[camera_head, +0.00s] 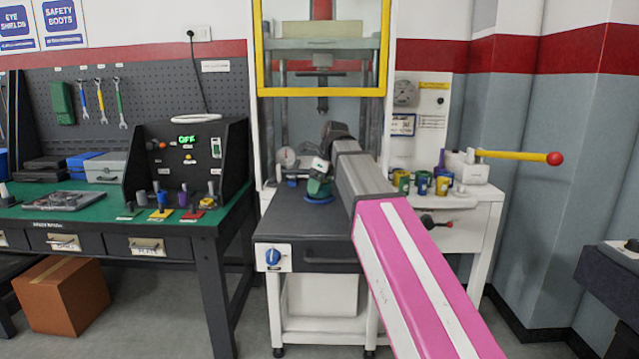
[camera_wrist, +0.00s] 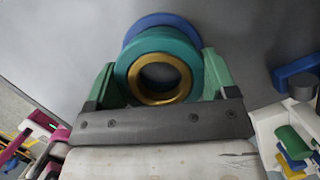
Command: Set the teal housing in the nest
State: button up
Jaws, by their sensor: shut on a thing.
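The teal housing (camera_wrist: 160,47) is a thick ring with a brass-coloured inner ring around a dark opening. My gripper (camera_wrist: 159,62) is shut on it, with one green finger on each side. In the head view the housing (camera_head: 319,187) is small and partly covered by my gripper (camera_head: 318,178), low over the grey press table. A round blue nest (camera_head: 319,199) lies on the table directly under it. In the wrist view the nest (camera_wrist: 160,19) shows as a blue rim behind the housing's far edge. I cannot tell whether the housing touches the nest.
The press frame with its yellow guard (camera_head: 323,92) stands behind my gripper. A gauge (camera_head: 287,157) stands on the table left of it. Several coloured cups (camera_head: 422,182) and a yellow lever with a red knob (camera_head: 554,159) are at the right. The table's front left is clear.

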jog(key=shift+f, duration=0.45)
jog(key=shift+f, duration=0.25)
dwell(0.6)
jog(key=o, duration=0.8)
jog(key=shift+c, duration=0.2)
jog(key=shift+o, duration=1.2)
jog(key=shift+r, duration=0.1)
notch_tip(320, 180, up, 8)
